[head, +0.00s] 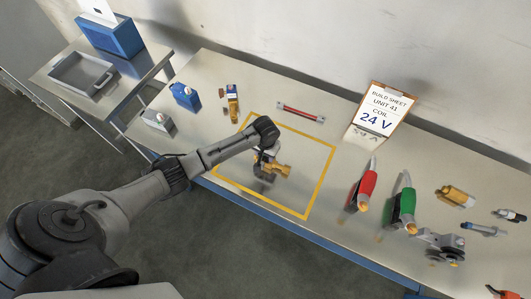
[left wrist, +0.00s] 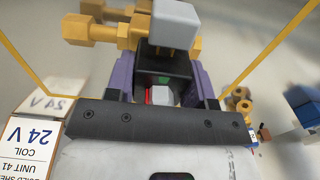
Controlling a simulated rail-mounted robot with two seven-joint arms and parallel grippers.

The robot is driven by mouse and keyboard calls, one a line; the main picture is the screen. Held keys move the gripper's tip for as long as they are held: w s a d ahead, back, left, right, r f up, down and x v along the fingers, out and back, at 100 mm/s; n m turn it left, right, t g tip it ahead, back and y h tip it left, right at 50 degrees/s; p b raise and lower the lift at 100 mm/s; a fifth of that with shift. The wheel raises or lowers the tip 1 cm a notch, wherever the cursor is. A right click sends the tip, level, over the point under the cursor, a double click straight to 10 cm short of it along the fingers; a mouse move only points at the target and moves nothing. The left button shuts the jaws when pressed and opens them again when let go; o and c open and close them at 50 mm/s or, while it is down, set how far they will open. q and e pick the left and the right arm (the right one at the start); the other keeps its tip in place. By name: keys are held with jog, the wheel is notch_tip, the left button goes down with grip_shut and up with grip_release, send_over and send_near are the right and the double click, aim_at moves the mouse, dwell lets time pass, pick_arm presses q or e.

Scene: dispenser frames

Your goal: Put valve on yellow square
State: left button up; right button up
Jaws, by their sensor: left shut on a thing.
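The valve has a brass body (head: 277,169) and a dark block. It is inside the yellow square outline (head: 321,180) on the metal bench, seen in the head view. My left gripper (head: 262,156) reaches down over it and is shut on it. In the left wrist view the purple fingers of my left gripper (left wrist: 165,85) flank the valve's black block (left wrist: 163,66), with brass ends and a grey cap (left wrist: 173,24) beyond. I cannot tell whether the valve touches the bench. My right gripper is not in view.
A build sheet (head: 382,112) reading "COIL 24 V" stands behind the square. A red-handled tool (head: 368,186), a green-handled tool (head: 404,206) and several fittings lie to the right. A grey tray (head: 83,75) is on the side table.

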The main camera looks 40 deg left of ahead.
pick_arm(q)
jog(key=shift+f, duration=0.1)
dwell(0.3)
jog(key=o, duration=1.3)
jog(key=shift+c, duration=0.2)
notch_tip(320, 180, up, 12)
jog(key=shift+r+p, duration=0.1)
jog(key=shift+p, duration=0.35)
jog(key=s+d+f+m+t+h, duration=0.1)
jog(key=s+d+f+m, duration=0.1)
jog(key=s+d, duration=0.4)
jog(key=s+d+f+m+t, duration=0.1)
jog(key=s+d+f+m, duration=0.15)
jog(key=s, duration=0.65)
jog(key=s+r+t, duration=0.1)
jog(key=s+r, duration=0.4)
jog(key=s, duration=0.8)
jog(key=shift+d+t+y, duration=0.3)
jog(key=shift+d+y, duration=0.05)
jog(key=shift+y, duration=0.05)
jog(key=shift+m, duration=0.25)
